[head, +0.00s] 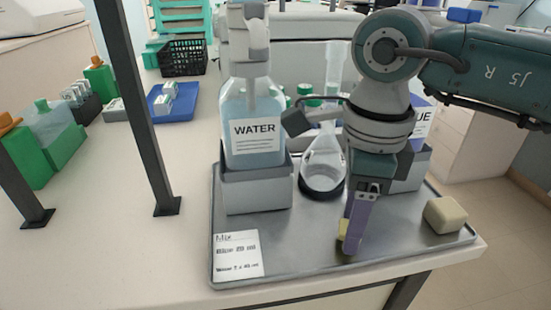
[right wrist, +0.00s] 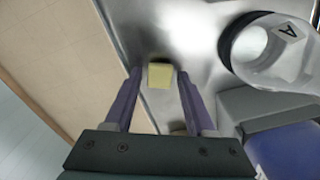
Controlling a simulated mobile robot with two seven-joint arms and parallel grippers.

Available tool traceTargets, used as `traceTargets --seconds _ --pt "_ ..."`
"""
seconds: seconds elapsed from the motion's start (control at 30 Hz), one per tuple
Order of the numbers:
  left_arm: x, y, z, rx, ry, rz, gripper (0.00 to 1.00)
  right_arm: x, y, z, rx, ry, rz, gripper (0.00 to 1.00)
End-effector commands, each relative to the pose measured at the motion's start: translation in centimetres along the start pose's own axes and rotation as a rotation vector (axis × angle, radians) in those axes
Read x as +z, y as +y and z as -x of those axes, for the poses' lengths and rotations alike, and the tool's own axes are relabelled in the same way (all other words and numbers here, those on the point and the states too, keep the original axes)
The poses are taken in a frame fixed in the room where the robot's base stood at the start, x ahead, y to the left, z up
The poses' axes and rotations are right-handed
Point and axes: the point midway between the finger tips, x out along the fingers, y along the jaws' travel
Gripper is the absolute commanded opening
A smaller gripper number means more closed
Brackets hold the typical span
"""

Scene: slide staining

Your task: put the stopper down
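My right gripper (head: 349,240) points down over the front part of the metal tray. A small yellow block, which I take for the stopper (head: 342,229), shows at its fingertips. In the right wrist view the stopper (right wrist: 159,75) is between the two purple fingertips (right wrist: 160,74), with a narrow gap on each side. The fingers are apart. The stopper appears to be at the tray surface, but exact contact is hard to tell. In the head view the fingers hide most of it. My left gripper is not in view.
The tray (head: 300,248) carries a WATER bottle (head: 254,135) in a grey holder, a glass flask (head: 323,170) behind my gripper, a second bottle labelled UE (head: 420,125), a cream block (head: 446,214) at right and a note card (head: 238,255).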

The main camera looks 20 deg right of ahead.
Motion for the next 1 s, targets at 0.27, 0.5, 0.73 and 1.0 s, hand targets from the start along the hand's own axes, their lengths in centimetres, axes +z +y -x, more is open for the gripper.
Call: traceTargets --seconds 0.27,0.5,0.73,1.0 --pt "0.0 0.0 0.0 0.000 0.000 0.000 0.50 0.0 0.0 0.0 0.000 0.000 0.000 0.66" --pt "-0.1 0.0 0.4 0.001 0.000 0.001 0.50 0.1 -0.1 2.2 -0.005 -0.003 0.002 0.66" --pt "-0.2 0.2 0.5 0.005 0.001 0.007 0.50 0.1 -0.2 7.5 -0.006 -0.004 0.001 0.66" --pt "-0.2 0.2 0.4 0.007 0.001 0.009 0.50 0.0 -0.1 11.7 -0.003 -0.002 -0.001 0.66"
